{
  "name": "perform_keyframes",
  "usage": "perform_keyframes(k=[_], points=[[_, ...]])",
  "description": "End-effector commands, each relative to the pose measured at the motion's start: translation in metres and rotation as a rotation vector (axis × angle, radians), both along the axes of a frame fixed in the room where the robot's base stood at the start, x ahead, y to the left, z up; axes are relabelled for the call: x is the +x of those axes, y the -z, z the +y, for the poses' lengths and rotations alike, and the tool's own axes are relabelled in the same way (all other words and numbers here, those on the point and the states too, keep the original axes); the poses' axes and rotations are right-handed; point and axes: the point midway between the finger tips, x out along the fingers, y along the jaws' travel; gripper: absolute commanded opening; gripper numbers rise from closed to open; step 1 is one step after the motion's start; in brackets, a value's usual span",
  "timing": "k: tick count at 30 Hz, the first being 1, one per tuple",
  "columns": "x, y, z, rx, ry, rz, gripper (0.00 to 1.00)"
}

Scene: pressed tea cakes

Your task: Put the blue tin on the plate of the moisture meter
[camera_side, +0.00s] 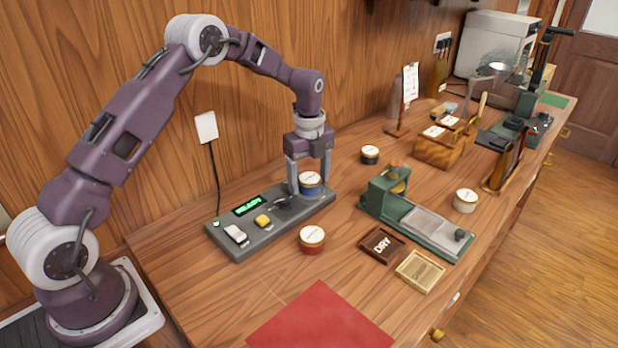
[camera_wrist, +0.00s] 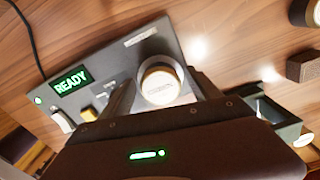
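The blue tin (camera_side: 311,189), with a pale, gold-rimmed lid, is at the right end of the grey moisture meter (camera_side: 251,239). The lid also shows in the wrist view (camera_wrist: 160,83). My gripper (camera_side: 309,181) points down with one finger on each side of the tin. In the wrist view, the fingers (camera_wrist: 161,76) flank the lid closely, and I cannot tell whether they touch the tin. The plate is hidden under the tin, and I cannot tell whether the tin rests on it. The meter's display (camera_wrist: 73,81) reads READY.
A red tin (camera_side: 312,240) stands just in front of the meter. A green press (camera_side: 388,193), a DRY tray (camera_side: 382,246) and a wooden tray (camera_side: 420,271) are to the right. A black tin (camera_side: 370,154) stands behind. A red mat (camera_side: 320,320) lies in front.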

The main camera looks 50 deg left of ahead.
Motion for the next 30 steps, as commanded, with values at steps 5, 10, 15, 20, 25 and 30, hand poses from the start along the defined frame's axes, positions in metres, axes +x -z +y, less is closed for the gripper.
perform_keyframes(k=[5, 10, 15, 20, 25, 30], points=[[0.0, -0.004, 0.0, 0.001, 0.0, -0.001, 0.71], [0.001, -0.04, 0.001, 0.002, -0.001, -0.007, 0.71], [0.001, -0.086, 0.0, 0.001, -0.001, -0.005, 0.71], [0.001, -0.115, 0.0, 0.0, 0.0, -0.003, 0.71], [0.0, -0.124, 0.0, 0.0, 0.0, -0.001, 0.71], [-0.01, -0.143, -0.007, 0.007, -0.066, -0.023, 0.71]])
